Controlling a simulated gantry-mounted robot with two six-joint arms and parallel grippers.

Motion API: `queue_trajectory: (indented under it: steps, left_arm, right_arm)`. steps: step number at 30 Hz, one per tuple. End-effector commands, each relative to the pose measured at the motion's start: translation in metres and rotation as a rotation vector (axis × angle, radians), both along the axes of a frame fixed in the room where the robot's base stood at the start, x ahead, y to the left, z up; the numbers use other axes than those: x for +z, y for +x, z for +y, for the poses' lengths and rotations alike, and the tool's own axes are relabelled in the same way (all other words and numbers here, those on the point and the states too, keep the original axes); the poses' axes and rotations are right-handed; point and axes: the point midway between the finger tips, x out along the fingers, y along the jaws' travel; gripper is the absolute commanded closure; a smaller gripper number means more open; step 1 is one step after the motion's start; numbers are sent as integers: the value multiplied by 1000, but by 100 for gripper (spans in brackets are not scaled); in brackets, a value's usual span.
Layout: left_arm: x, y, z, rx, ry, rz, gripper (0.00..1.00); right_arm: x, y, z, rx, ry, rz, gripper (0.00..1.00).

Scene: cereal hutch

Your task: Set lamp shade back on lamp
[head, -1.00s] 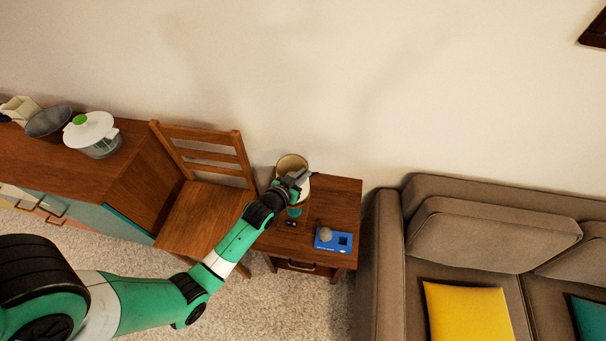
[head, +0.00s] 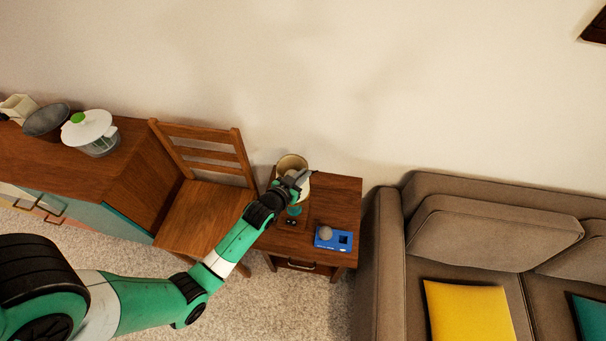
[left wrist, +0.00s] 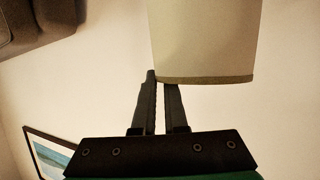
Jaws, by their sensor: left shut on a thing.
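The cream lamp shade (head: 292,162) is at the back left of the wooden nightstand, with its round open top facing up. My left gripper (head: 303,178) is shut on it. In the left wrist view, the fingers (left wrist: 160,78) are close together at the left part of the lower rim of the shade (left wrist: 205,40). A teal part of the lamp (head: 294,210) shows just below the gripper; the arm and shade hide the rest. I cannot tell whether the shade touches the lamp. My right gripper is not in view.
The nightstand (head: 340,197) also holds a blue box (head: 333,239) with a grey ball-like top, and small dark items (head: 291,222). A wooden chair (head: 205,205) stands close on the left, a brown sofa (head: 385,250) on the right. The wall is behind.

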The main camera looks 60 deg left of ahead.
Motion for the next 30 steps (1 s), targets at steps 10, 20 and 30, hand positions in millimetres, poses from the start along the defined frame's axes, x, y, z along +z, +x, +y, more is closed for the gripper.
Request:
queue_trajectory:
  steps: [10, 20, 30]
  left_arm:
    - [-8, 0, 0, 0, 0, -1, 100]
    - [-14, 0, 0, 0, 0, -1, 100]
    - [-18, 0, 0, 0, 0, -1, 81]
  right_arm:
    - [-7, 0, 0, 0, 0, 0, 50]
    - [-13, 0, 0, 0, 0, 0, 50]
    - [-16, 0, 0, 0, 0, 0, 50]
